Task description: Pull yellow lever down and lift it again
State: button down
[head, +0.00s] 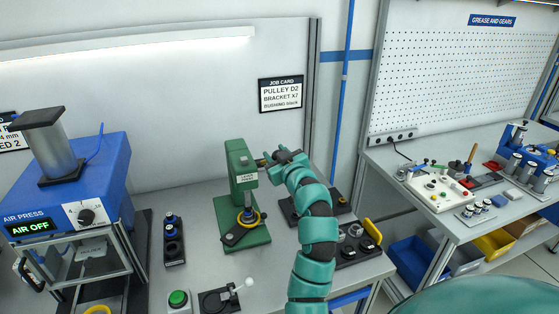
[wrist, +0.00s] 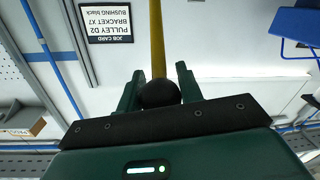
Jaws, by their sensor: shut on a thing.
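The green lever press (head: 238,162) stands on the bench in the head view. Its yellow lever shows as a yellow rod (wrist: 157,40) in the wrist view, ending in a black ball knob (wrist: 160,94). My gripper (wrist: 159,82) is shut on this knob, with one green finger on each side. In the head view my gripper (head: 270,161) is at the right side of the press head, and my arm and gripper hide most of the lever. A yellow ring (head: 259,219) shows around the post at the press base.
The blue air press (head: 75,175) stands at left, its display reading AIR OFF. A black holder (head: 174,240), a green button box (head: 178,300) and a small toggle lever (head: 235,290) are near the press. Dark fixtures (head: 352,245) lie right of my arm. A job card (head: 280,94) hangs behind.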

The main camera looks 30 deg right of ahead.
jog(key=r, duration=0.1)
jog(key=w+g, duration=0.1)
jog(key=w+r, duration=0.1)
jog(key=shift+d+r, duration=0.25)
jog(key=shift+r, duration=0.1)
jog(key=shift+w+d+r+g+b, duration=0.15)
jog(key=shift+w+r+g+b, duration=0.1)
jog(key=shift+w+r+g, duration=0.35)
jog(key=shift+w+d+r+g+b, duration=0.2)
jog(key=shift+w+r+g, duration=0.2)
jog(key=shift+w, duration=0.25)
jog(key=w, duration=0.1)
jog(key=r+g, duration=0.1)
jog(key=w+b, duration=0.1)
jog(key=shift+w+d+r+g+y, duration=0.3)
jog(key=shift+w+r+g, duration=0.05)
jog(key=shift+g, duration=0.05)
jog(key=shift+r, duration=0.2)
jog(key=c, duration=1.3)
grip_release()
jog(key=o, duration=0.3)
jog(key=shift+w, duration=0.1)
jog(key=shift+o, duration=0.3)
jog(key=shift+w+f, duration=0.1)
jog(key=shift+f, duration=0.05)
